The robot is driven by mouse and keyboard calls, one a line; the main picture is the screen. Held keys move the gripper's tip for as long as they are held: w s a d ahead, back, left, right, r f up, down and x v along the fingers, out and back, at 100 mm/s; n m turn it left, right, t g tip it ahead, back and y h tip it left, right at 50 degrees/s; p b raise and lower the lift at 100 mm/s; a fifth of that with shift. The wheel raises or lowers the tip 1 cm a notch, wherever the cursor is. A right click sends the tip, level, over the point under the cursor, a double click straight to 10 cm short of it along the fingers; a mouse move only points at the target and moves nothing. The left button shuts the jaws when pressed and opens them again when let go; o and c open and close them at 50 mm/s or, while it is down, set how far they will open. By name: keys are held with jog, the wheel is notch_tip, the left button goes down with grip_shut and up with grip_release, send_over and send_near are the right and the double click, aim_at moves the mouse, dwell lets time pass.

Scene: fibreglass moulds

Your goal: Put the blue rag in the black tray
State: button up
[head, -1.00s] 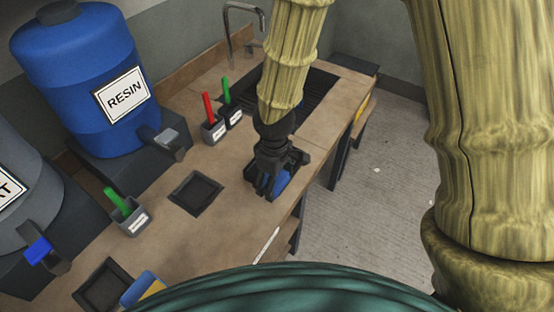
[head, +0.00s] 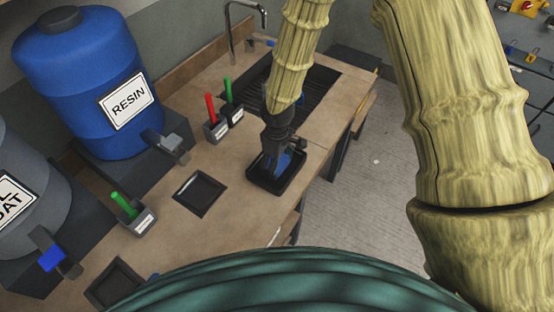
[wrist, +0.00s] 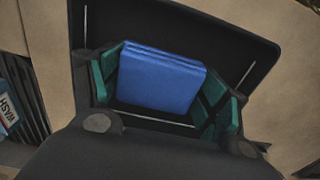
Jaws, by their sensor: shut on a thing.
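The blue rag (head: 284,164) is a small folded block. My gripper (head: 276,163) points down and is shut on it. In the wrist view the rag (wrist: 160,78) sits between the green finger pads of the gripper (wrist: 165,95). The black tray (head: 262,184) is on the brown worktop, directly under the gripper, and its dark floor and walls surround the rag in the wrist view (wrist: 235,38). The rag is over or inside the tray; I cannot tell whether it touches the floor.
Two more dark square trays (head: 199,209) (head: 115,284) lie on the worktop to the left. Small holders with red (head: 210,107) and green (head: 228,90) handles stand behind. A blue RESIN drum (head: 87,75) is at left. A sink (head: 318,85) is at the back.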

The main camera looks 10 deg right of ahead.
jog(key=shift+s+r, duration=0.25)
jog(key=shift+s, duration=0.3)
jog(key=shift+w+f, duration=0.25)
jog(key=shift+f, duration=0.05)
jog(key=o, duration=0.9)
jog(key=shift+o, duration=0.9)
jog(key=shift+s+r, duration=0.15)
notch_tip(320, 180, up, 12)
jog(key=b, duration=0.3)
